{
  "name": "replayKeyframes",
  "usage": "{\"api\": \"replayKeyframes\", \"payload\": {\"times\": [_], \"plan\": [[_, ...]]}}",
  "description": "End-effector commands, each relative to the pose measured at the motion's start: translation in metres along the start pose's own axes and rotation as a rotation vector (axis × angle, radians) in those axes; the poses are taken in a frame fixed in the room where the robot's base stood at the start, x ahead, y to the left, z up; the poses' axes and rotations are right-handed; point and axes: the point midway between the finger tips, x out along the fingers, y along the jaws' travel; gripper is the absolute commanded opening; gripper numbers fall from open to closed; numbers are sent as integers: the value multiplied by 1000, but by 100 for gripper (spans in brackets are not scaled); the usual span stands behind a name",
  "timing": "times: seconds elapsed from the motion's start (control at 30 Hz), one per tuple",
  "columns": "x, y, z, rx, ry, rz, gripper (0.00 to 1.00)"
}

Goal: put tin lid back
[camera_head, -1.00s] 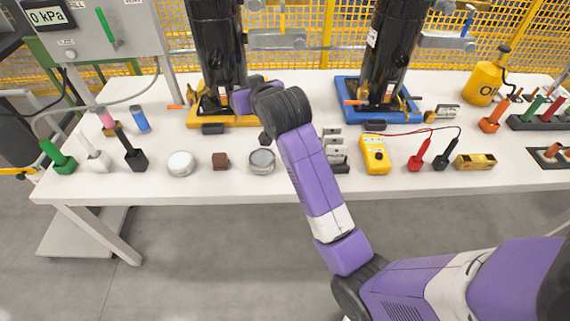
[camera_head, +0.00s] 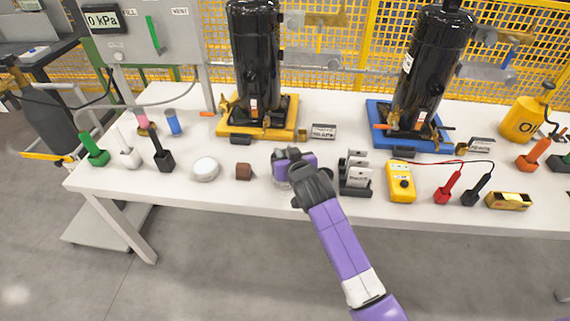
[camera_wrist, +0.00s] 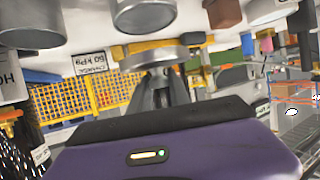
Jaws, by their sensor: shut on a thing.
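My gripper (camera_head: 290,163) is low over the table's front half in the head view, right of the brown block. In the wrist view its fingers (camera_wrist: 163,88) are shut on a round, flat, silver tin lid (camera_wrist: 158,58). The wrist picture is upside down, with the table at its top. A silver-grey round tin (camera_wrist: 145,14) stands on the table close to the lid, with a gap showing between them. In the head view my gripper mostly hides this tin, and the lid cannot be made out.
A white round tin (camera_head: 205,169) and a brown block (camera_head: 243,172) stand to the left. A black compressor on a yellow base (camera_head: 230,127) stands behind.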

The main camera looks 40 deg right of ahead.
Motion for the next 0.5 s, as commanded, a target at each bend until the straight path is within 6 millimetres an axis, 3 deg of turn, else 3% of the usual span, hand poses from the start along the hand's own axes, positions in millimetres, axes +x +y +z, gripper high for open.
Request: {"api": "replayKeyframes", "payload": {"times": [0.33,0.5], "plan": [[15,0,37,0,-1,0,0],[18,0,42,-1,2,0,0]]}}
